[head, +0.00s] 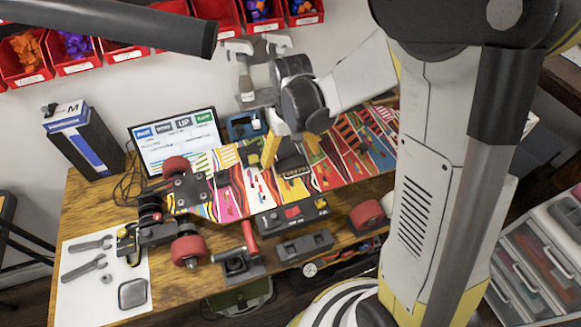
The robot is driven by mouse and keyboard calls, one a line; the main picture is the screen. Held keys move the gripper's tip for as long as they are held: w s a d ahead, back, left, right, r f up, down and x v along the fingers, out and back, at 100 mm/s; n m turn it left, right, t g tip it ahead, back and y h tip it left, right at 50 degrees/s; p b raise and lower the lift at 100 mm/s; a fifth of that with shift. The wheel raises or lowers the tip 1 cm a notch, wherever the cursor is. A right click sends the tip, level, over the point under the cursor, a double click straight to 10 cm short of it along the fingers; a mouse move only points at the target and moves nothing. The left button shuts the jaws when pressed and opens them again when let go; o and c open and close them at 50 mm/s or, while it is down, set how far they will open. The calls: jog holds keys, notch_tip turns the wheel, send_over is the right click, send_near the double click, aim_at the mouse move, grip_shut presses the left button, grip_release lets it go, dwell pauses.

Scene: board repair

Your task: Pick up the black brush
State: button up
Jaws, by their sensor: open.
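My gripper (290,152) hangs over the middle of the colourful skateboard deck (228,192), pointing down, with its two yellow fingers apart. A small dark block (292,165) shows between and just below the fingertips, on or just above the deck. It may be the black brush, but the gripper partly covers it and I cannot tell for sure. I cannot tell whether the fingers touch it.
The wooden table (85,205) holds a monitor (178,142), a black-and-blue box (85,145), a white sheet with wrenches (80,285), a red-handled vise (243,258) and dark tool trays (305,247). Red wheels (188,250) flank the deck. Red bins (75,55) hang behind.

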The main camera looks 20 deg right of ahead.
aim_at(290, 162)
notch_tip(290, 162, down, 4)
jog(key=shift+w+r+b, duration=0.1)
jog(key=shift+r+b, duration=0.15)
jog(key=shift+b, duration=0.25)
jog(key=shift+r, duration=0.1)
jog(key=shift+c, duration=0.3)
jog(key=c, duration=1.1)
